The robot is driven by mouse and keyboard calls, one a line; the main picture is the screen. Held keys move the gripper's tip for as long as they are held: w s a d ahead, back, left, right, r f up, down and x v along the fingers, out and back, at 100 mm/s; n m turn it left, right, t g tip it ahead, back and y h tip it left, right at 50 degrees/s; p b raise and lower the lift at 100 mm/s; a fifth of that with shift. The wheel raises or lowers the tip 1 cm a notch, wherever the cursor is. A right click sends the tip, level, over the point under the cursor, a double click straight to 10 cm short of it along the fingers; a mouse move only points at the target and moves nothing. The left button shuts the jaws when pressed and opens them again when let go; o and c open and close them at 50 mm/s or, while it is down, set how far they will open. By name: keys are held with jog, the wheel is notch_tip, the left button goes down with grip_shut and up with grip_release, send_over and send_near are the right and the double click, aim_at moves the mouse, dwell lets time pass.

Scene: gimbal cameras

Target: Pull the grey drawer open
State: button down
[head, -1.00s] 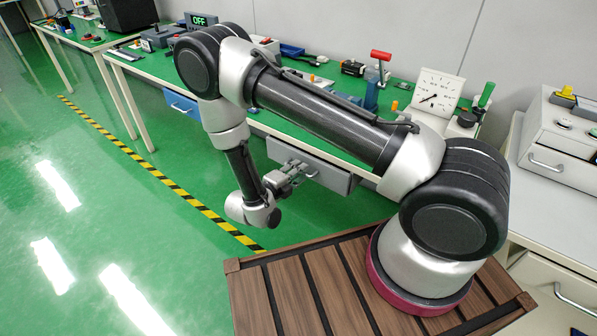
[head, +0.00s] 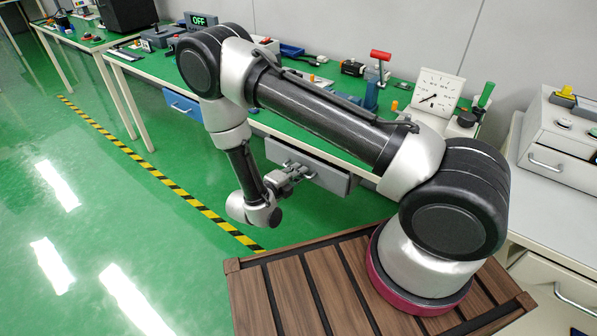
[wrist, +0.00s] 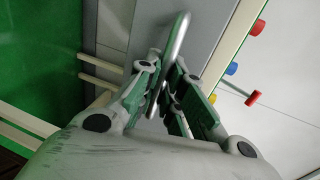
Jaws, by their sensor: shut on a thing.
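The grey drawer (head: 333,178) is under the front edge of the green-topped workbench in the head view. My gripper (head: 299,172) is at the drawer's front and shut on its handle. In the wrist view the metal handle (wrist: 179,38) runs between the two fingers of my gripper (wrist: 168,97). The grey drawer front (wrist: 202,20) is behind the handle. The fingers hide part of the handle, and my gripper covers part of the drawer front in the head view.
A blue drawer (head: 182,105) is farther left under the same workbench (head: 235,120). A white cabinet (head: 560,165) stands at the right. The green floor (head: 130,220) in front of the bench is clear, with a yellow and black stripe (head: 150,170) along it.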

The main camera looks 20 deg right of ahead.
jog(key=f+v, duration=0.2)
jog(key=v, duration=0.9)
jog(key=a+f+v, duration=0.1)
jog(key=f+v, duration=0.1)
jog(key=v, duration=0.9)
jog(key=shift+s+a+f, duration=0.15)
jog(key=shift+s+f, duration=0.15)
jog(key=shift+s, duration=0.1)
jog(key=c, duration=1.5)
grip_release()
jog(key=v, duration=1.2)
